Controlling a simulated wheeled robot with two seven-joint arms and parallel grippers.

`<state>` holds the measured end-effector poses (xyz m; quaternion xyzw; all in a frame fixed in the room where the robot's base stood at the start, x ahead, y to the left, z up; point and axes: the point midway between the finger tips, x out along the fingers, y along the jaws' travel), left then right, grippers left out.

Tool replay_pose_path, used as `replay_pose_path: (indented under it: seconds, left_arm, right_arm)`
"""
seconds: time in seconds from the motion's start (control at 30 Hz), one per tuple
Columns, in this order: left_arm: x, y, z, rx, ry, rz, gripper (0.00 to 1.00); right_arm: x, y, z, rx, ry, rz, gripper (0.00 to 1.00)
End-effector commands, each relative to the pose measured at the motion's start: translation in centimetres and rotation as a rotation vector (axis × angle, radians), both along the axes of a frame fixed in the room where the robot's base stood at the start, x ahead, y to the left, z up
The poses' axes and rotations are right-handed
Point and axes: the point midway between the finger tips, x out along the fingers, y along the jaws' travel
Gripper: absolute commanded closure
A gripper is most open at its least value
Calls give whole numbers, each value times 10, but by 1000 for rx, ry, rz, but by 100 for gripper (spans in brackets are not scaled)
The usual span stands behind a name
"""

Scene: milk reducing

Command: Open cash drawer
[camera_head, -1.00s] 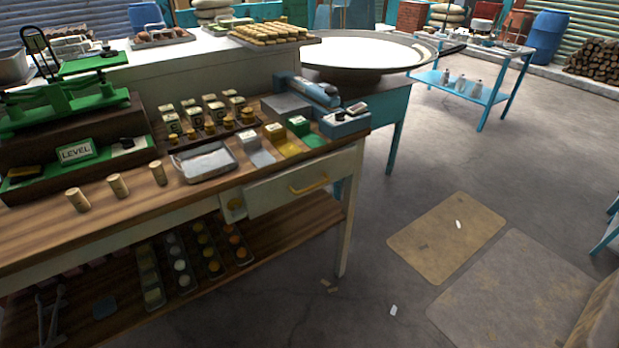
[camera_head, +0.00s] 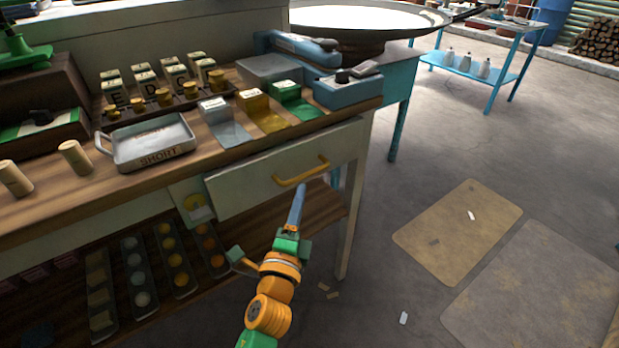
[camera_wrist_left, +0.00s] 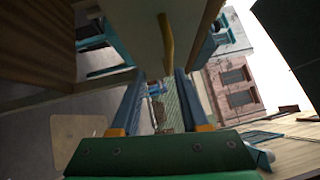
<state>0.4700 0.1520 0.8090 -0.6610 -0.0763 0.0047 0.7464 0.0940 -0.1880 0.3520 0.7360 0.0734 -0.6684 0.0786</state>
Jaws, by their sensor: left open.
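The drawer's inside is hidden. My right gripper is out of view.
On the counter sit a metal tray (camera_head: 152,143), stamped blocks, coloured card slots and a blue device (camera_head: 348,90). A lower shelf (camera_head: 320,205) holds several trays of round pieces. A counter leg (camera_head: 352,225) stands right of the drawer. The floor in front is mostly clear.

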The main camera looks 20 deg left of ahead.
Motion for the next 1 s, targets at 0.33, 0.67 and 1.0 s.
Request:
replay_pose_path:
  seconds: [0.33,0.67,1.0]
  left_arm:
    - [54,8,16,20,-19,9,55]
    - [69,10,17,17,-15,8,55]
    - [69,9,16,16,-15,7,100]
  right_arm:
    - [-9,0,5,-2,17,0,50]
    - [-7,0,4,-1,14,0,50]
    - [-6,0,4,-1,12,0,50]
